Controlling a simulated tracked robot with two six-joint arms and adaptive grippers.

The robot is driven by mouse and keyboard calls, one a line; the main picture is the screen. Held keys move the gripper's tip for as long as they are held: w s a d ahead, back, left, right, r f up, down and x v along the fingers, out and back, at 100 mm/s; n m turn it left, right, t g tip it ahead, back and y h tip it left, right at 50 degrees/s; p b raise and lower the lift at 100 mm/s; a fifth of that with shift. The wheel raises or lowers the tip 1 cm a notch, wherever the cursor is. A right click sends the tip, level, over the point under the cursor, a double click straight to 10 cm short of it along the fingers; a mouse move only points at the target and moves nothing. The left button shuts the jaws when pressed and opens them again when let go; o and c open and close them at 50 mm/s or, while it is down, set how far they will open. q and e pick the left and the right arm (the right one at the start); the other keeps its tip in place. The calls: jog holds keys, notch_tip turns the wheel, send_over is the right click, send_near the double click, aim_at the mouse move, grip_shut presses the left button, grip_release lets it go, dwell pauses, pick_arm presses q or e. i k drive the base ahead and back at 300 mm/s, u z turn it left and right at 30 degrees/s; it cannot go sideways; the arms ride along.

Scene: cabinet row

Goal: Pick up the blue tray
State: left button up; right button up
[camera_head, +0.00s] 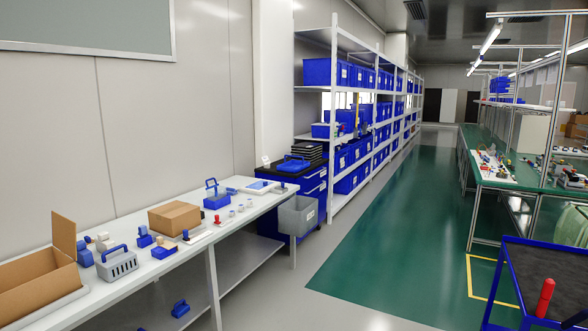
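A blue tray-like item (290,166) with a raised handle lies on the dark top of a blue cabinet, beyond the far end of the white table. It is small in the view, so its exact shape is hard to tell. Neither of my grippers is in view.
The white table (236,225) along the left wall holds cardboard boxes (175,218), a grey basket (117,264) and blue items. A grey bin (298,216) hangs at its far end. A blue cart (545,270) stands at the lower right. The green aisle (390,230) is clear.

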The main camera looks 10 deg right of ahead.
aim_at(294, 162)
jog(key=z, duration=1)
jog(key=i, duration=7.3)
